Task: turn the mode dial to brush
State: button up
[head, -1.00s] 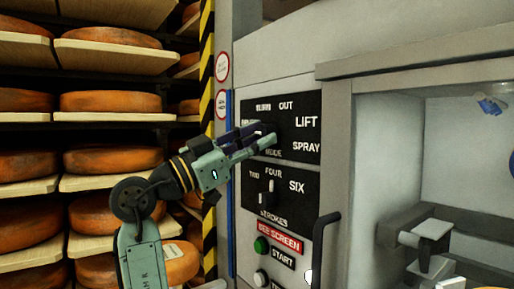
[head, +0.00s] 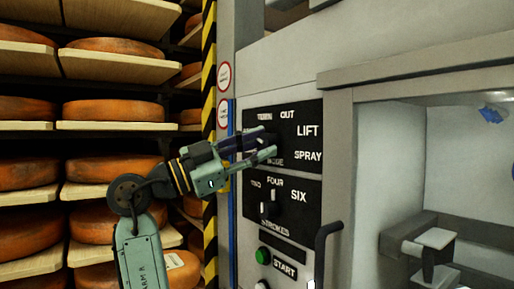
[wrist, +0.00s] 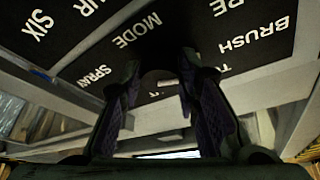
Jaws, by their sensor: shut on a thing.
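The mode dial (wrist: 160,80) sits between my gripper's fingers in the wrist view, on a black panel (head: 302,142) with white words. My gripper (head: 270,142) is shut on it, with one finger on each side. In the head view the fingers hide most of the dial. LIFT and SPRAY show right of it, OUT above, and MODE below. In the wrist view the word BRUSH (wrist: 253,33) shows at upper right, past the right finger. Which word the dial points to cannot be told.
Below is the strokes panel (head: 297,215) with its own dial (head: 276,197), then a green button (head: 263,256) marked START. A dark handle (head: 321,255) sticks out at the cabinet's edge. Shelves of cheese wheels (head: 113,111) stand at left.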

jog(key=o, duration=1.1)
jog(key=shift+o, duration=0.2)
jog(key=v, duration=1.2)
jog(key=shift+w+a, duration=0.1)
